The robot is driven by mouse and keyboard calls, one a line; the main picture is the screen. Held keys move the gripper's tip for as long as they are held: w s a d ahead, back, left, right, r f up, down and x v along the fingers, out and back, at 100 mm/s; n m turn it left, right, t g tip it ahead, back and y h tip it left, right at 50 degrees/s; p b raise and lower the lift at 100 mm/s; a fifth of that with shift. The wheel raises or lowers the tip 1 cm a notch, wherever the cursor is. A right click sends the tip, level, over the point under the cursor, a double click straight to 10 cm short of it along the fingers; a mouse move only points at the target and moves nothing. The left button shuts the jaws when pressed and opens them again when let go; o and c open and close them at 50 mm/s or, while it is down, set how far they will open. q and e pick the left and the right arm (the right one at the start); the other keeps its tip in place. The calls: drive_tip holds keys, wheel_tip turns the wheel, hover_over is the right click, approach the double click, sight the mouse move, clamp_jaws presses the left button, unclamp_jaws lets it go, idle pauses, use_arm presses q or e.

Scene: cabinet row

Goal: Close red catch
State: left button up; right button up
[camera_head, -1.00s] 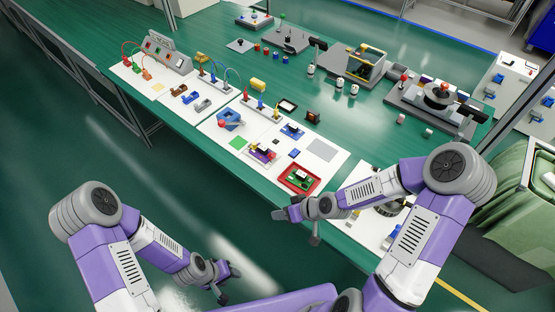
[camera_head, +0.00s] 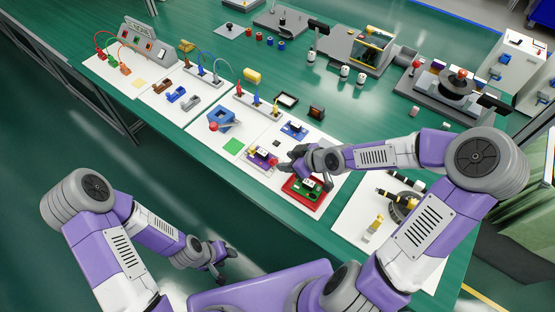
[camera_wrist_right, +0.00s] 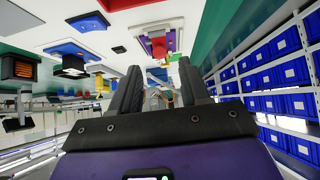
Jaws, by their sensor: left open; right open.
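I cannot tell for certain which part is the red catch. A blue block with a red lever (camera_head: 214,126) sits on the white sheet, left of my right gripper. A purple fixture with red and yellow parts (camera_head: 262,158) lies just left of my right gripper; a similar purple and red part shows ahead in the right wrist view (camera_wrist_right: 157,42). My right gripper (camera_head: 287,165) is open and empty, above the sheet beside the red tray (camera_head: 302,201). Its two dark fingers stand apart in the wrist view (camera_wrist_right: 160,88). My left gripper (camera_head: 222,265) is open and empty, off the table's front edge.
The red tray holds a green board, partly hidden by my right arm. A blue part (camera_head: 294,129) and a black frame (camera_head: 287,99) lie behind the right gripper. Wired posts (camera_head: 256,104) stand farther back. A green square (camera_head: 234,146) lies flat on the left.

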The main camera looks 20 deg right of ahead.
sight(276, 161)
drive_tip(key=b+x, duration=0.2)
drive_tip(key=x, duration=0.2)
drive_tip(key=shift+s+d+f, duration=0.1)
drive_tip(key=shift+b+x, duration=0.75)
drive_tip(key=shift+x, duration=0.15)
clamp_jaws()
